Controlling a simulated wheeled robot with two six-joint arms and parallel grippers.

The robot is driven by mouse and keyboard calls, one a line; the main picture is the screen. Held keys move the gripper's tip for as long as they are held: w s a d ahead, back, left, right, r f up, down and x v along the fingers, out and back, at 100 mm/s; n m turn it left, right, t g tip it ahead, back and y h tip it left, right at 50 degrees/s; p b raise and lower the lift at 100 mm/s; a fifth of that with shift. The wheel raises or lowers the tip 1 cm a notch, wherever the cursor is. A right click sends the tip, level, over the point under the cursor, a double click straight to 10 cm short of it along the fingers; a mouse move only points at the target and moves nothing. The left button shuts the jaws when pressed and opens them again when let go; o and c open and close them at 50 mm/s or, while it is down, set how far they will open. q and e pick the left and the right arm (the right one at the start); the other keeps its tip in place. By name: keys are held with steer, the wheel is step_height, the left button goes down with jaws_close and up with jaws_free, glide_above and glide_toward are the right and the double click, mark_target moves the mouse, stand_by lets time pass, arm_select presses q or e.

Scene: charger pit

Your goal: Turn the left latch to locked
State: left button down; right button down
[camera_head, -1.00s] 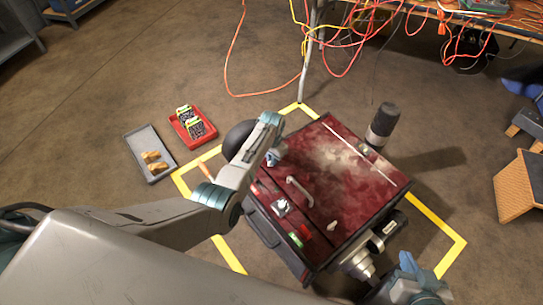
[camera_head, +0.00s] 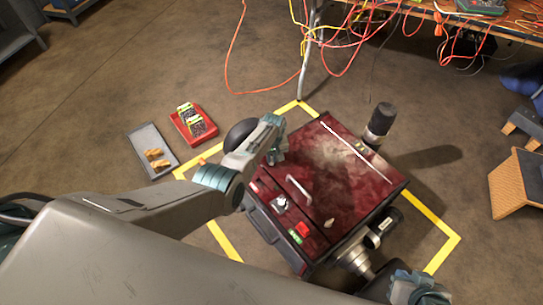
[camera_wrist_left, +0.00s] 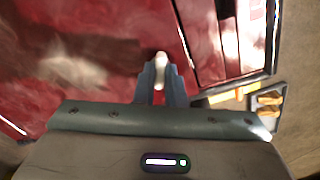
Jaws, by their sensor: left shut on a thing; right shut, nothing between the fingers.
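A dark red machine lid (camera_head: 345,175) with a pale worn patch fills the middle of the head view. My left gripper (camera_head: 277,156) is at its far left corner, shut on the left latch. In the left wrist view, the pale latch (camera_wrist_left: 161,64) sticks out between the fingertips (camera_wrist_left: 161,80). In the head view that latch is hidden by the gripper. A second pale latch (camera_head: 328,223) sits near the lid's front edge. My right gripper (camera_head: 402,288) is at the bottom right, apart from the lid; its fingertips are hard to make out.
A pale handle (camera_head: 299,188) stands on the lid. Beside it is a strip with red and green parts (camera_head: 298,235). A black cylinder (camera_head: 380,121) is at the far right. Yellow tape (camera_head: 437,219) frames the machine. A red tray (camera_head: 187,133) and a grey tray (camera_head: 141,142) lie left.

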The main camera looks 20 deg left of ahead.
arm_select(q)
steer(key=n, duration=0.5)
steer(key=shift+n, duration=0.3)
stand_by(0.4)
steer(key=c, duration=1.5)
jaws_free()
